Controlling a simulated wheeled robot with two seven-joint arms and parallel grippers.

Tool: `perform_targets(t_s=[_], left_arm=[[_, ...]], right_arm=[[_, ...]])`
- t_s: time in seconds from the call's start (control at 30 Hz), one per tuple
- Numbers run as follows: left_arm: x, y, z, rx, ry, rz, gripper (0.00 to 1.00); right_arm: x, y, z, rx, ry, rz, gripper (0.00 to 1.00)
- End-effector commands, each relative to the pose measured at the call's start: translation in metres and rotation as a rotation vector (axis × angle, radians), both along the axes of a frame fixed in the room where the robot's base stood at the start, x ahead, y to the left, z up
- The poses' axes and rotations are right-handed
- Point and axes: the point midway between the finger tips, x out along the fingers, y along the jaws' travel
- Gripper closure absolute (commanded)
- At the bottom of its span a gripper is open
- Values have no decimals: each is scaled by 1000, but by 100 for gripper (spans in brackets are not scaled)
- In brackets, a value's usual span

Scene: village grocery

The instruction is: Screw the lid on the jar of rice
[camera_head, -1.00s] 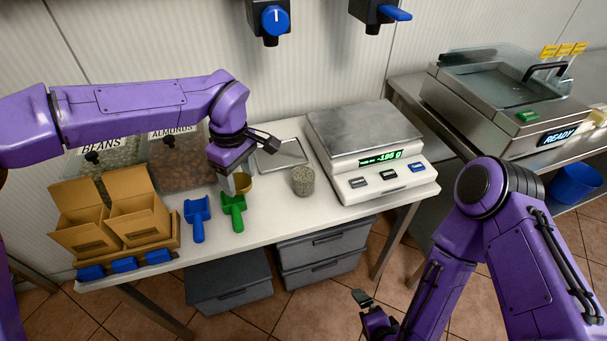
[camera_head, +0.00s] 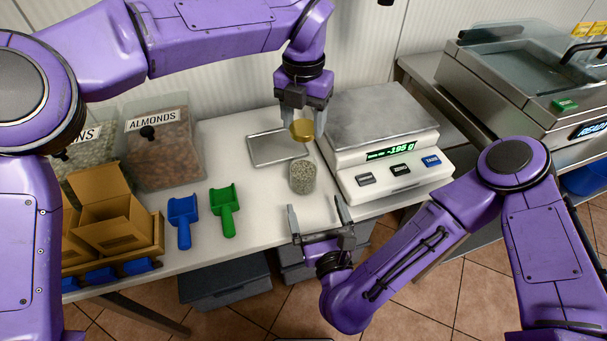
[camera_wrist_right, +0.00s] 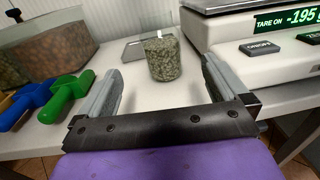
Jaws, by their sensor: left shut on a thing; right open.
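The jar of rice (camera_head: 303,177) stands upright and uncovered on the white table, left of the scale. It also shows in the right wrist view (camera_wrist_right: 162,58), filled with pale greenish grains. My left gripper (camera_head: 304,125) is shut on the gold lid (camera_head: 302,131) and holds it above the jar, apart from it. My right gripper (camera_head: 317,212) is open and empty at the table's front edge, its fingers pointing toward the jar. In the right wrist view the jar is beyond and between the open fingers (camera_wrist_right: 160,90), not touched by them.
The scale (camera_head: 385,150) stands close right of the jar. A metal tray (camera_head: 270,150) lies behind the jar. A green scoop (camera_head: 225,212) and a blue scoop (camera_head: 184,218) lie to the left, before the almonds bin (camera_head: 162,150). Cardboard boxes (camera_head: 108,215) stand at far left.

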Motion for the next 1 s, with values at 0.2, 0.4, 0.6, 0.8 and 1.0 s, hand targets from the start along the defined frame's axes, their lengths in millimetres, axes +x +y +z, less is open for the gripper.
perform_targets(t_s=[0.2,0.4,0.6,0.8,1.0], left_arm=[[0,0,0,0,0,-1,70],[0,0,0,0,0,-2,70],[0,1,0,0,0,-2,70],[0,1,0,0,0,-2,70],[0,1,0,0,0,-2,70]], right_arm=[[26,5,0,-2,-3,-5,0],[65,15,0,-3,-2,-3,0],[99,23,0,-4,-1,-2,0],[114,27,0,-3,0,-1,0],[116,28,0,-3,1,1,0]])
